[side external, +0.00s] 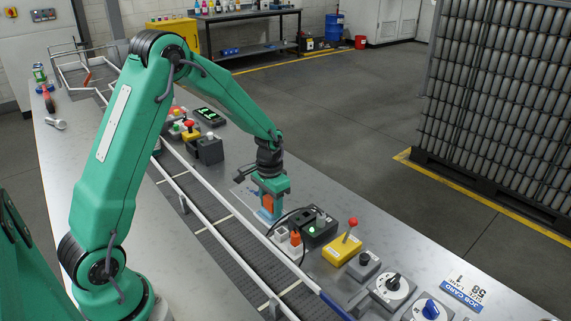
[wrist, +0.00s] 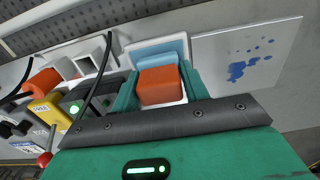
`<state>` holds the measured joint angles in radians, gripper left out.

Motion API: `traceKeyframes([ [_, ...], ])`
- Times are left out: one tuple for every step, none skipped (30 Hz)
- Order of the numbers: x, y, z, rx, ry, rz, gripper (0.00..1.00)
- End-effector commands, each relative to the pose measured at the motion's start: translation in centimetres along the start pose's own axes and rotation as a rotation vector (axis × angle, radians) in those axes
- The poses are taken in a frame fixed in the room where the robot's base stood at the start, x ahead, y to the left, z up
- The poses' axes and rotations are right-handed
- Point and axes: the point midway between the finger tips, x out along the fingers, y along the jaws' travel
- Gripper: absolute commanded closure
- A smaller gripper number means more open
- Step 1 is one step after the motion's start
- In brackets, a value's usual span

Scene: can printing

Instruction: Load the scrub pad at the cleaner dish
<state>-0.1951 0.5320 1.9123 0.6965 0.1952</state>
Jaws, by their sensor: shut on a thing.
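My gripper (side external: 268,194) is shut on the orange scrub pad (side external: 267,201) and points down at the bench. In the wrist view the pad (wrist: 160,86) is between the two green jaws. The cleaner dish (wrist: 186,43) has a white rim and light blue contents. It lies under the pad, and part of it shows past the pad's far side. In the side view the dish (side external: 264,216) is mostly hidden behind the jaws. I cannot tell whether the pad touches the blue contents.
A pale plate with blue spots (wrist: 245,60) lies beside the dish. A black box with a green light (side external: 319,229), a dark cable, white square holders (wrist: 88,55) and a yellow box with a red-knobbed lever (side external: 342,250) stand close by. A railed conveyor (side external: 225,225) runs alongside.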

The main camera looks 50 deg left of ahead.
Motion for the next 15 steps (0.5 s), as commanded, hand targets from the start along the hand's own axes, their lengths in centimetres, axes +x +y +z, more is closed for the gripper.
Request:
traceKeyframes([
  [0.2,0.01,0.04,0.0,-0.001,0.0,0.73],
  [0.21,0.01,0.04,0.0,-0.001,0.0,0.73],
  [0.22,0.01,0.04,0.0,-0.001,0.0,0.73],
  [0.22,0.01,0.04,0.0,-0.001,0.0,0.73],
  [0.23,0.01,0.04,0.0,-0.001,0.0,0.73],
  [0.23,0.01,0.05,0.0,-0.002,0.0,0.73],
  [0.24,0.01,0.05,0.0,-0.002,0.0,0.73],
  [0.24,0.01,0.05,0.0,-0.002,0.0,0.73],
  [0.25,0.01,0.06,0.0,-0.002,0.0,0.73],
  [0.24,0.01,0.06,0.0,-0.002,0.0,0.73],
  [0.22,0.01,0.06,0.0,-0.002,0.0,0.73],
  [0.17,0.01,0.06,0.0,-0.002,0.0,0.73],
  [0.1,0.01,0.06,0.0,-0.002,0.0,0.73],
  [0.01,0.01,0.05,0.0,-0.002,0.0,0.73],
  [-0.14,0.01,0.05,0.0,-0.002,0.0,0.73],
])
